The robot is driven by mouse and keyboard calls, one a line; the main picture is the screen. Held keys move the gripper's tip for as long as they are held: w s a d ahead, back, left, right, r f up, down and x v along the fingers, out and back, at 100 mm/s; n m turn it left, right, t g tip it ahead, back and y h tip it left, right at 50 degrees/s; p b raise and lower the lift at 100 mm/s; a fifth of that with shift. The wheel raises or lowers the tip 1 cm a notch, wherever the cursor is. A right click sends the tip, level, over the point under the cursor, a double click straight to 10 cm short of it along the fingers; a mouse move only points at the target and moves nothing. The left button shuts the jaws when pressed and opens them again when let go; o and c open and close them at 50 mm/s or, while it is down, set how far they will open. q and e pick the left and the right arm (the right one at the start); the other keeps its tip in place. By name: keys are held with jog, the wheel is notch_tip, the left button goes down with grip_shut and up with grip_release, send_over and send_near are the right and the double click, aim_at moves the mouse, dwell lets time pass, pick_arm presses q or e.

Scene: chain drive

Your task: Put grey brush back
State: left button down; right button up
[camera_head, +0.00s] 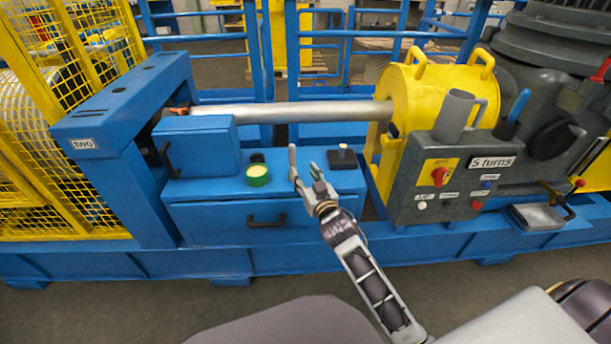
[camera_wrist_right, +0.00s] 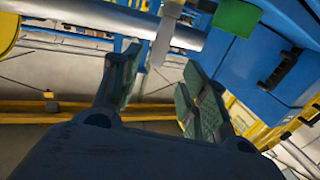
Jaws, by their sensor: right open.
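My right gripper (camera_head: 303,163) is open and empty, in front of the blue cabinet top. Its two spread fingers also show in the right wrist view (camera_wrist_right: 158,75), with nothing between them. A dark block with a pale upright handle (camera_head: 343,156) stands on the cabinet top, just right of the fingertips. It may be the grey brush, but I cannot tell for sure. A pale upright piece shows beyond the fingers in the right wrist view (camera_wrist_right: 163,42). A blue-handled tool (camera_head: 519,105) stands in a dark holder on the grey control box. My left gripper is out of view.
A grey mug-like cup (camera_head: 455,113) stands on the control box (camera_head: 430,205). A steel shaft (camera_head: 290,112) runs behind, into a yellow housing (camera_head: 425,90).

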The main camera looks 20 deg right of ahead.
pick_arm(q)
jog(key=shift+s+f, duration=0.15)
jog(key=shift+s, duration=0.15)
pick_arm(e)
jog(key=s+f+g, duration=0.4)
jog(key=s+f, duration=0.1)
jog(key=f, duration=0.4)
jog(key=s+f+g, duration=0.4)
jog(key=s+f, duration=0.2)
jog(key=f, duration=0.4)
jog(key=s+a+f+n+g, duration=0.1)
jog(key=s+f+g, duration=0.3)
jog(key=s, duration=0.6)
jog(key=s+a+f+n+g, duration=0.1)
jog(key=s+a+f+g, duration=0.1)
jog(key=s+f, duration=0.5)
jog(key=s+g, duration=0.1)
jog(key=s, duration=0.2)
jog(key=shift+a+f+g+y, duration=0.25)
jog(key=shift+a+g+y, duration=0.05)
jog(key=shift+a+g, duration=0.1)
